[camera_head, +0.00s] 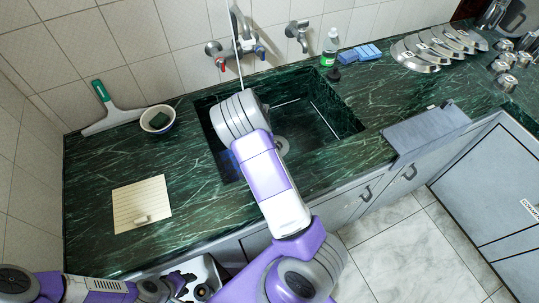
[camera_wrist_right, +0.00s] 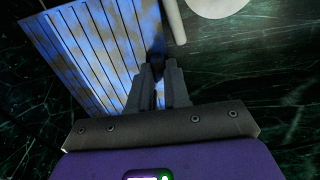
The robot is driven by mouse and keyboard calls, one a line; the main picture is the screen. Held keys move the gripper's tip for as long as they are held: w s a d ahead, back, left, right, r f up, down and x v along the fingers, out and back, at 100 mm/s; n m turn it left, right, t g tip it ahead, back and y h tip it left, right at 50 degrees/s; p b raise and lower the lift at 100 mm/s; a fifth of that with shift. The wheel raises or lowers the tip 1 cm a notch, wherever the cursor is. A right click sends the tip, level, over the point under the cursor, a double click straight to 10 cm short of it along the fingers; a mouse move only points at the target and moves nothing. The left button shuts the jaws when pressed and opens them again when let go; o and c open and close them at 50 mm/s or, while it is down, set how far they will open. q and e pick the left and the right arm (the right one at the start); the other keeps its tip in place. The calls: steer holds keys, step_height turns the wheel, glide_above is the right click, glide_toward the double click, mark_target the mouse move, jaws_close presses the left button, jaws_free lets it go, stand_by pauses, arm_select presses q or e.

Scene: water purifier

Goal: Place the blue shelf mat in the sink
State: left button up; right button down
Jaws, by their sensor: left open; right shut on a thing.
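The blue shelf mat (camera_wrist_right: 88,52), slatted with pale and blue patches, fills the upper left of the right wrist view. My right gripper (camera_wrist_right: 158,76) is shut on its near right edge. The sink is a dark green marble basin with a round drain (camera_head: 282,146). I cannot tell whether the mat touches the basin floor. My left gripper (camera_head: 186,283) is open and empty at the bottom left, by the counter front.
A cream board (camera_head: 128,202) lies on the left counter. Wall taps (camera_head: 236,52), bottles (camera_head: 330,52) and blue sponges (camera_head: 360,54) are behind the sink. Metal lids (camera_head: 436,50) lie at the right.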

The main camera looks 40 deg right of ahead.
step_height(320, 180, down, 9)
steer(key=b, duration=0.3)
steer(key=shift+f, duration=0.15)
steer(key=shift+f, duration=0.15)
steer(key=c, duration=1.4)
jaws_free()
step_height(320, 180, up, 12)
steer(key=p, duration=0.4)
steer(key=shift+r, duration=0.2)
steer(key=shift+p, duration=0.3)
